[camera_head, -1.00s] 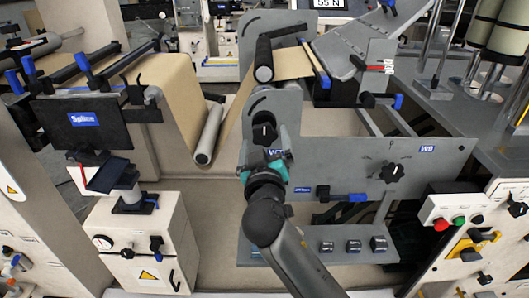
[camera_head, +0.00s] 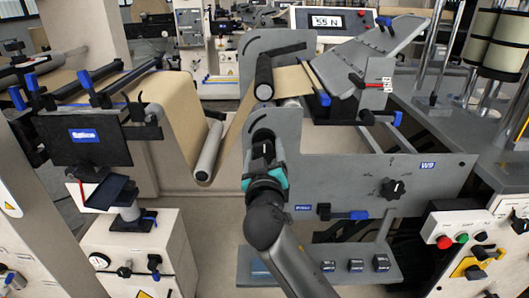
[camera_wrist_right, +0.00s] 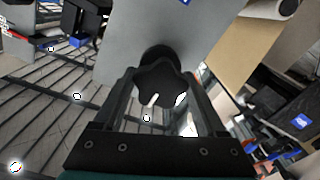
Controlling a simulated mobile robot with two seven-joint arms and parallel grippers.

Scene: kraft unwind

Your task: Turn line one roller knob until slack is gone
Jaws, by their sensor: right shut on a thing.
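The black star-shaped roller knob (camera_wrist_right: 160,82) sits between the two fingers of my right gripper (camera_wrist_right: 160,88) in the wrist view, with a white mark on its face. In the head view, my right gripper (camera_head: 264,158) reaches up to the grey side plate (camera_head: 330,170) and covers most of that knob. It is shut on the knob. The brown kraft web (camera_head: 170,105) comes over from the left, dips under a grey roller (camera_head: 207,150) in a loop and rises to the black upper roller (camera_head: 264,78). My left gripper is out of view.
A second black knob (camera_head: 392,188) is on the plate at the right. A display (camera_head: 327,22) reads 55 N. A control box (camera_head: 465,235) with red and green buttons stands at the right. A black panel (camera_head: 85,140) on a stand is at the left.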

